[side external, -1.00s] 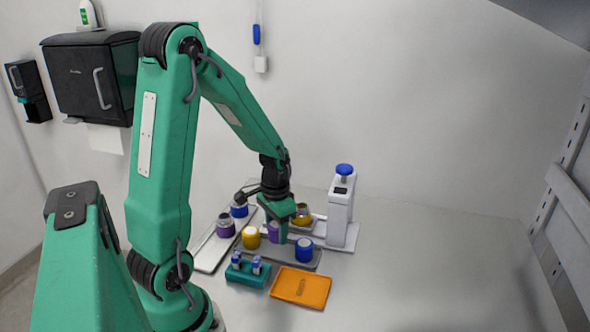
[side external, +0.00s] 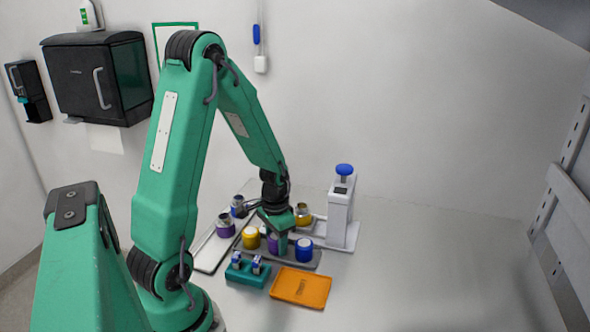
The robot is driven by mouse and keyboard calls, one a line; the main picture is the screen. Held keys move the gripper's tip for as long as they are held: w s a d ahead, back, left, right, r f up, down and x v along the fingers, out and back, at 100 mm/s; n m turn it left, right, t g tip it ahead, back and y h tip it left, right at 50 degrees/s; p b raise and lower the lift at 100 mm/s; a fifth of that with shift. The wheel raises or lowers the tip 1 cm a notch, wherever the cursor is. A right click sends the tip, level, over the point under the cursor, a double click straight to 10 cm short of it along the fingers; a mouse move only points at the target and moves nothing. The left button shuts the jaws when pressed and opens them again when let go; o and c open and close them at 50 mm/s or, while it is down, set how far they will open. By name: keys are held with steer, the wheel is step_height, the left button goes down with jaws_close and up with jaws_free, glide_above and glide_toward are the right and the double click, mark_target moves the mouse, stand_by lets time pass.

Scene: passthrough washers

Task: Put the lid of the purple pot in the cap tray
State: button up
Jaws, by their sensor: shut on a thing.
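My gripper (side external: 276,220) points down over the grey tray (side external: 287,259) and is shut on a small purple piece (side external: 273,243). The fingers partly cover it, and I cannot tell whether it is a lid alone or a lidded pot. It sits low, between a yellow piece (side external: 251,238) and a blue piece (side external: 304,250) on that tray; contact with the tray is hidden. An open purple pot (side external: 225,227) with a grey neck stands on the white tray (side external: 209,257) at left. An orange tray (side external: 300,287) lies empty in front.
A blue pot (side external: 238,206) stands behind the open purple one. A white press with a blue knob (side external: 343,170) stands behind right, with a yellow pot (side external: 302,214) beside it. A teal rack (side external: 247,273) with small vials is in front. The table at right is clear.

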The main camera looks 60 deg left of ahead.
steer(key=shift+f, duration=0.1)
steer(key=o, duration=0.7)
steer(key=shift+c, duration=0.2)
steer(key=shift+r, duration=0.2)
step_height(320, 180, up, 12)
stand_by(0.4)
stand_by(0.5)
steer(key=s+d+r+t, duration=0.2)
steer(key=d+r, duration=0.3)
steer(key=d, duration=0.3)
steer(key=s+d+r+m+t, duration=0.1)
steer(key=s+d+r+t, duration=0.2)
steer(key=d+r, duration=0.3)
steer(key=shift+s+d+r+m+t, duration=0.25)
steer(key=shift+s+d+m+t, duration=0.1)
steer(key=shift+d, duration=0.5)
